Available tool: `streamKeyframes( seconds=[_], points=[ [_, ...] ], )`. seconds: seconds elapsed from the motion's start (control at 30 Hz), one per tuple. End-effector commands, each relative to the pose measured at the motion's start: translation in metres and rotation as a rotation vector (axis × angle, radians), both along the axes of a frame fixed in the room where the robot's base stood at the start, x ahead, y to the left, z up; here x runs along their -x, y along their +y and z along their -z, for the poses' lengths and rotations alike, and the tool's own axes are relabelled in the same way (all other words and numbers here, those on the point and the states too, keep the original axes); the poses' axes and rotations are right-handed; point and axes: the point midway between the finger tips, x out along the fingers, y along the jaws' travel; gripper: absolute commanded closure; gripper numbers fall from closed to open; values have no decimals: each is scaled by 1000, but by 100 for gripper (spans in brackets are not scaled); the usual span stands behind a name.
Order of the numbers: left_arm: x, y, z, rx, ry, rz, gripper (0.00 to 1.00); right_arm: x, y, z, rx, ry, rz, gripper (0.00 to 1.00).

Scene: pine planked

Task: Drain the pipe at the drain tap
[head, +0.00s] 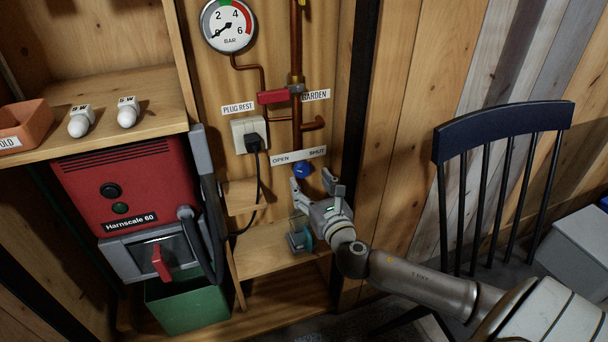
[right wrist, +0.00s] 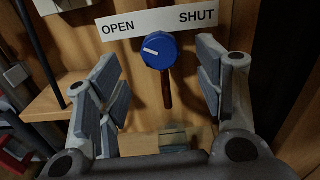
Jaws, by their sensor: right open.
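The drain tap is a round blue knob (head: 301,169) on the wall below the OPEN/SHUT label (head: 298,156). In the right wrist view, the knob (right wrist: 159,51) has a white mark pointing left, towards OPEN. A copper pipe stub (right wrist: 167,90) hangs below it. My right gripper (head: 314,188) is open and empty, just below and in front of the knob. In the right wrist view, its fingers (right wrist: 163,90) stand apart on either side, without visible contact. A small clear container (head: 300,235) sits below, partly hidden by my gripper. My left gripper is not in view.
A plug in a socket (head: 249,135), a red Harnscale machine (head: 125,185) and a green bin (head: 187,303) are left. A chair (head: 503,130) stands right.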

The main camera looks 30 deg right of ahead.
Motion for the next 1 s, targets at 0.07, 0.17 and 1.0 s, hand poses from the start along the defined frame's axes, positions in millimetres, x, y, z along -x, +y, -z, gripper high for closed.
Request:
streamKeyframes(
  seconds=[0.07,0.17,1.0],
  points=[
    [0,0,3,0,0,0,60,-14,-3,0,1,-3,1,38],
    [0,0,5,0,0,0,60,-28,-6,0,-1,-2,1,38],
    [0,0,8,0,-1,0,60,-52,-12,1,-1,1,-1,68]
  ],
)
